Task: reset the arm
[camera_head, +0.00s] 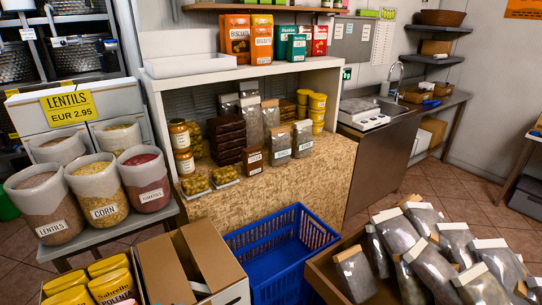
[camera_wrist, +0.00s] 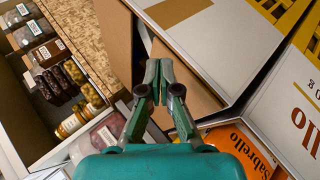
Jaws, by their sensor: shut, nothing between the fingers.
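My gripper (camera_wrist: 158,72) shows in the wrist view with its two green fingertips together and nothing between them. Its teal body fills the bottom of that view. The fingers show against an open cardboard box (camera_wrist: 128,40), and I cannot tell how far above it they are. The arm and gripper do not show in the head view.
An open cardboard box (camera_head: 168,268) stands front left beside yellow polenta packs (camera_head: 112,285). A blue crate (camera_head: 275,272) is at front centre. A crate of grey bags (camera_head: 430,262) is at right. A wooden-fronted counter (camera_head: 290,190) stands behind. Tiled floor shows at right.

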